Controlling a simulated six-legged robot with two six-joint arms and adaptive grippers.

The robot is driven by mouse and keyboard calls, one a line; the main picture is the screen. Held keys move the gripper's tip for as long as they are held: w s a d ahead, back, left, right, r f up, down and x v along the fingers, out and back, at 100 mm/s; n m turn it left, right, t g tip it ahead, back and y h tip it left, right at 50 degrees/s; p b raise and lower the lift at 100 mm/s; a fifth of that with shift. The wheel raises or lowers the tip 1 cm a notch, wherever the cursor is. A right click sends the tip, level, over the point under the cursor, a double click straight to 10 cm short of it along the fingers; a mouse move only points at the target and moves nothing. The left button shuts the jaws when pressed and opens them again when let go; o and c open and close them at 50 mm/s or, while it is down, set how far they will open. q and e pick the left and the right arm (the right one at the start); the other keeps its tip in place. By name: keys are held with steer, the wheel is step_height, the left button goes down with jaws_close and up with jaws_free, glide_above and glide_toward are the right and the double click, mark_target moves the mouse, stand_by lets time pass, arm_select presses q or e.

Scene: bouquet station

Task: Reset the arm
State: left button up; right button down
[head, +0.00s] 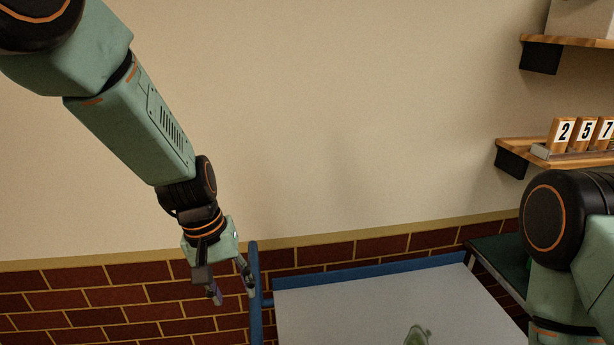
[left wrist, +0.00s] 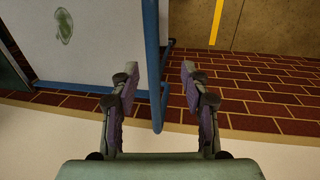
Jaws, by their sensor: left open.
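My left arm reaches down from the upper left in the head view. Its gripper (head: 232,294) hangs beside a blue post, in front of the brick band of the wall. In the left wrist view the left gripper (left wrist: 158,82) has its two purple-padded fingers apart. A blue rail (left wrist: 152,50) shows between the fingers, and nothing is held. Part of my right arm (head: 565,250) shows at the right edge of the head view. The right gripper is out of view.
A white tabletop (head: 370,305) with a blue frame lies right of my left gripper. A green translucent object (head: 417,335) is on it; it also shows in the left wrist view (left wrist: 64,25). Wooden shelves (head: 560,150) with number blocks (head: 585,133) are at the right.

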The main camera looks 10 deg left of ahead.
arm_select(q)
steer(key=s+a+f+m+y, duration=0.1)
steer(key=s+a+f, duration=0.2)
steer(key=s+f, duration=0.7)
steer(key=s+a+f+m+y, duration=0.1)
steer(key=s+a+f, duration=0.1)
steer(key=s+f, duration=1)
steer(key=s, duration=0.9)
step_height(320, 180, down, 18)
steer(key=b, duration=1.8)
steer(key=shift+w+d+f+m+g, duration=0.25)
steer(key=shift+w+d+m+g, duration=0.05)
steer(key=shift+w+d+m, duration=0.1)
steer(key=shift+a, duration=0.1)
steer(key=shift+s, duration=0.1)
